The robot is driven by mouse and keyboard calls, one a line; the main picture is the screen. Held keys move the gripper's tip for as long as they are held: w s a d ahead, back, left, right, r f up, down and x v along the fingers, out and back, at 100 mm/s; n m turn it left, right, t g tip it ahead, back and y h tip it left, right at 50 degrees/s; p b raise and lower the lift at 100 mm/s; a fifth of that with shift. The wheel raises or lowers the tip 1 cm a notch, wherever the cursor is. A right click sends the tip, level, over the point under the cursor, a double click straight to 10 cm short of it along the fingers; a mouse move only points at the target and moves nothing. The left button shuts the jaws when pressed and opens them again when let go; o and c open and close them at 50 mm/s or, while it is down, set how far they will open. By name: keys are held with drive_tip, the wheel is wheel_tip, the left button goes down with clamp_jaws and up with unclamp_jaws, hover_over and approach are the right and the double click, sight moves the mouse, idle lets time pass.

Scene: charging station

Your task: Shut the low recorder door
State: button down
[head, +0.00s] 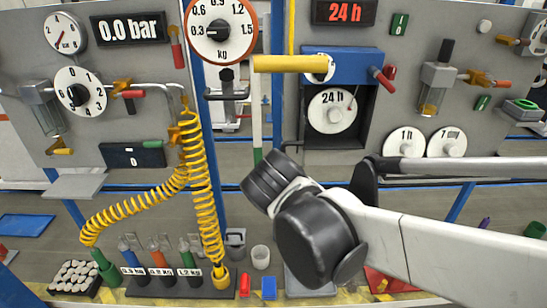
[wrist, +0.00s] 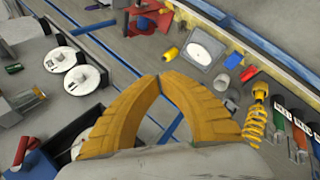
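The recorder is a dark open-fronted case (head: 371,142) below the red 24 h display, with a white 24 h chart disc (head: 333,111) inside. A blue panel (head: 350,65) stands out above the opening and looks like its raised door; the chart is uncovered. A red handle (head: 383,79) is at the panel's right. In the wrist view the dark case (wrist: 47,150) is at lower left, partly behind the left finger. My gripper (wrist: 160,76) has its yellow fingertips together with nothing visible between them, to the right of the case. It is hidden in the head view.
A horizontal yellow bar (head: 289,63) on a pale post stands left of the recorder. Two white discs (head: 404,142) lie to its right. My arm crosses below the case. A coiled yellow hose (head: 201,185) hangs at left; bottles and cups stand low.

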drive_tip(key=w+a+r+n+t+h, duration=0.1)
drive_tip(key=a+r+n+t+h, duration=0.3)
drive_tip(key=a, duration=0.7)
drive_tip(key=w+a+r+m+t+h, duration=0.15)
drive_tip(key=a+r+t, duration=0.4)
drive_tip(key=a, duration=0.55)
drive_tip(key=w+d+b, duration=0.3)
drive_tip(key=w+d, duration=0.5)
drive_tip(key=d, duration=0.2)
drive_tip(key=shift+d+n+g, duration=0.3)
drive_tip(key=shift+n+g, duration=0.05)
drive_tip(key=shift+s, duration=0.1)
